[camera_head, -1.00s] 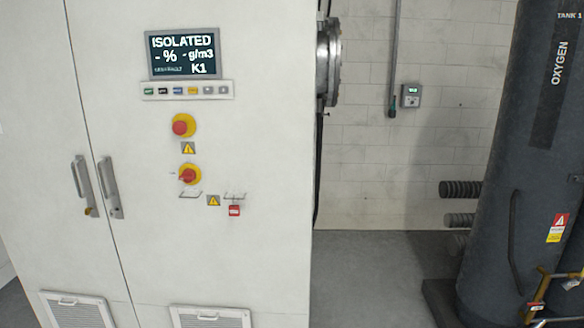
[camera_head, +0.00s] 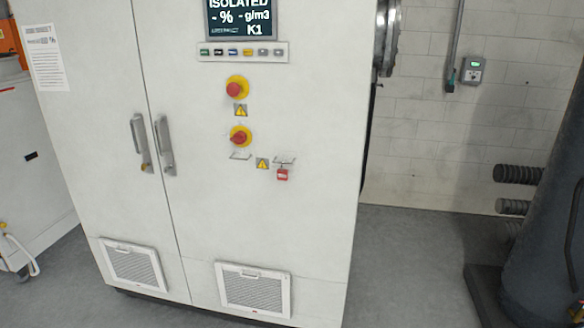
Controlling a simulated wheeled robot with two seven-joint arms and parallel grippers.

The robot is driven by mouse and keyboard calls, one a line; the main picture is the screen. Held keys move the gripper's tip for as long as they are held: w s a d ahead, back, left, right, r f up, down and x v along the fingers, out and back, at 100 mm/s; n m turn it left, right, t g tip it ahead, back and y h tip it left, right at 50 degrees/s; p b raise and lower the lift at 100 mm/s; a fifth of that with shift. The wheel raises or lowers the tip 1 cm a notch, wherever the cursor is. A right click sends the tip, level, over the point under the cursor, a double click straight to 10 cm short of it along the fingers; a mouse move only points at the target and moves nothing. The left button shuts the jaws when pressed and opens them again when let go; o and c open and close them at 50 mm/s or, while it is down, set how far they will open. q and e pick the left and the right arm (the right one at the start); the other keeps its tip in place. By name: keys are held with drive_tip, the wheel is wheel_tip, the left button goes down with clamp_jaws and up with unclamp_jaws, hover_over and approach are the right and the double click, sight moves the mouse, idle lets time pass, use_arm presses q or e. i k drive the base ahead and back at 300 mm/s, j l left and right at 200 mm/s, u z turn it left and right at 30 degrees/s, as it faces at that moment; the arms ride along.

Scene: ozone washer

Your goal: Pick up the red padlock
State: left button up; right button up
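The red padlock (camera_head: 282,175) is small and hangs on the front of the white cabinet (camera_head: 320,220), just below a small light-coloured bracket (camera_head: 284,160). It is to the lower right of the red rotary switch on a yellow plate (camera_head: 240,136). Its shackle is too small to make out. Neither of my grippers shows in the head view.
The cabinet has two door handles (camera_head: 141,143), a display (camera_head: 240,17) and low vents (camera_head: 253,288). A dark tank (camera_head: 545,215) stands at the right, with pipe stubs (camera_head: 517,174) beside it. The grey floor (camera_head: 410,275) between cabinet and tank is clear.

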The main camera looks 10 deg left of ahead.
sight(282, 174)
drive_tip(key=i+l+u, duration=0.1)
drive_tip(key=u, duration=0.25)
drive_tip(key=i+l+u, duration=0.1)
drive_tip(key=u, duration=0.2)
drive_tip(key=i+l+u, duration=0.15)
drive_tip(key=l, duration=0.15)
drive_tip(key=i+l+u, duration=0.3)
drive_tip(key=l, duration=0.35)
drive_tip(key=i+l, duration=0.15)
drive_tip(key=l, duration=0.25)
drive_tip(key=i+l, duration=0.15)
drive_tip(key=l, duration=0.2)
drive_tip(key=i+l, duration=0.15)
drive_tip(key=l, duration=0.25)
drive_tip(key=i+l+u, duration=0.1)
drive_tip(key=l, duration=0.25)
drive_tip(key=i, duration=0.05)
